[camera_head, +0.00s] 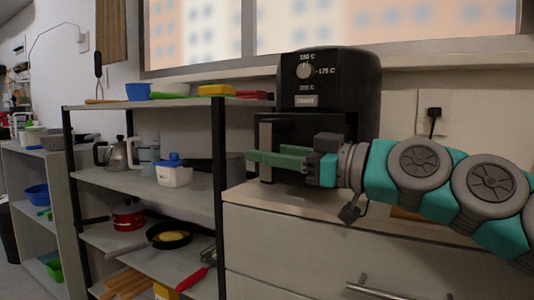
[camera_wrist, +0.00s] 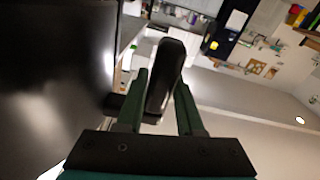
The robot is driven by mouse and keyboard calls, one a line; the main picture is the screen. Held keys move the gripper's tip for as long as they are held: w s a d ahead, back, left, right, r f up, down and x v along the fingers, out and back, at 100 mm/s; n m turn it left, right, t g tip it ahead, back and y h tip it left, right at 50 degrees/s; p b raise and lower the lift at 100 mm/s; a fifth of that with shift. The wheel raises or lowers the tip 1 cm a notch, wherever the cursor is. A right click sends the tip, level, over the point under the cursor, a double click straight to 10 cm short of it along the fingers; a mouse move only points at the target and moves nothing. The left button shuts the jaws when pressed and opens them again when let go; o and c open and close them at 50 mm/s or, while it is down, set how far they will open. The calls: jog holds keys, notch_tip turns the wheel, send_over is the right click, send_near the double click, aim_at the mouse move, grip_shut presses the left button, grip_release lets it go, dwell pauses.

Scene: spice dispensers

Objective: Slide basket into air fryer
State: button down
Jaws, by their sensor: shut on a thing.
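The air fryer (camera_head: 330,75) is black with a dial on its upper front and stands on the counter at the back in the head view. Its black basket (camera_head: 300,128) is at its lower front. The basket also shows as a large dark face on the left of the wrist view (camera_wrist: 50,85). My gripper (camera_head: 250,158) reaches in from the right across the basket front. Its green fingers are shut on the black basket handle (camera_wrist: 167,75), which lies between them in the wrist view. I cannot tell how far out the basket is.
The pale counter (camera_head: 245,193) has a narrow bare strip in front of the fryer. An open shelf unit (camera_head: 175,195) with a kettle, a white container and pans stands left of it. A wall socket (camera_head: 434,110) with a plug is behind my arm.

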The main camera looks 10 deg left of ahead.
jog(key=shift+w+d, duration=0.3)
jog(key=shift+w, duration=0.35)
jog(key=shift+w+d, duration=0.25)
jog(key=shift+w, duration=0.35)
jog(key=s+a, duration=0.3)
jog(key=s, duration=0.5)
jog(key=shift+s+a, duration=0.25)
jog(key=shift+a, duration=0.1)
dwell(1.8)
dwell(1.3)
